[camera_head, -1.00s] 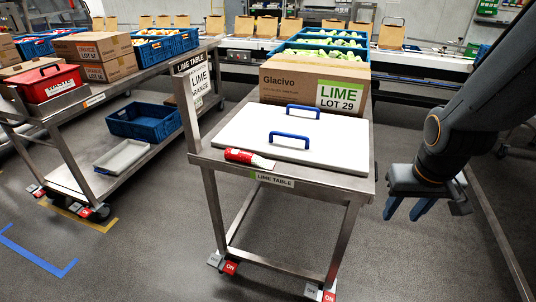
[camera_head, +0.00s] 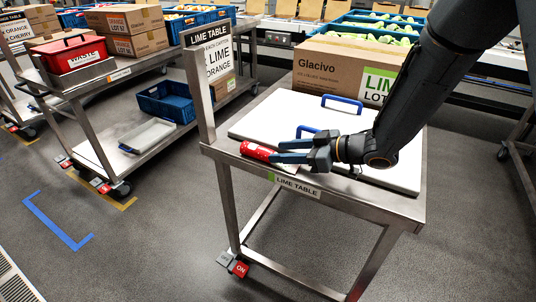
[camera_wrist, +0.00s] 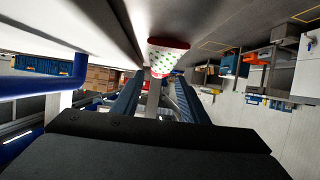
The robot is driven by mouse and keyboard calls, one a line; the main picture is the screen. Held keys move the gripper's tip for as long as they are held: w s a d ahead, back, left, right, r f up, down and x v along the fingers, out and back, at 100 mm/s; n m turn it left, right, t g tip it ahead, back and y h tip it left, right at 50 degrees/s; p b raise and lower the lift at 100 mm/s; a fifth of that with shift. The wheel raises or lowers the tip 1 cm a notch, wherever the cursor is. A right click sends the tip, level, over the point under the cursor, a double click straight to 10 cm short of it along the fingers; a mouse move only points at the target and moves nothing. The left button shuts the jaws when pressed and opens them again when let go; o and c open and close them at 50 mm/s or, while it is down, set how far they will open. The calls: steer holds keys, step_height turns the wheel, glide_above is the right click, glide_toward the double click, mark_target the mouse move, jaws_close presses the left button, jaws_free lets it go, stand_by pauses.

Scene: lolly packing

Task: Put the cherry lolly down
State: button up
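The cherry lolly (camera_head: 257,150), in a red wrapper, lies on the front left part of the lime table (camera_head: 375,202), beside the white board. My gripper (camera_head: 279,151) reaches in low from the right, with its blue fingers pointing left at the lolly. In the wrist view the lolly (camera_wrist: 167,54) shows as a red and white patterned end at the top middle, near the fingertips. The two fingers stand apart, with a gap between them, so my gripper is open. I cannot tell whether either finger touches the lolly.
The white board (camera_head: 266,120) with blue handles (camera_head: 342,104) lies just behind and under my arm. A lime carton (camera_head: 328,68) stands at the table's back. A sign post (camera_head: 199,95) rises at the left corner. Another cart holds a red waste box (camera_head: 72,53) and a blue crate (camera_head: 167,101).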

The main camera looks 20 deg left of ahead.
mark_target(270, 151)
steer(key=shift+p+x, duration=0.85)
steer(key=shift+x, duration=2.3)
steer(key=c, duration=1)
steer(key=shift+o, duration=0.2)
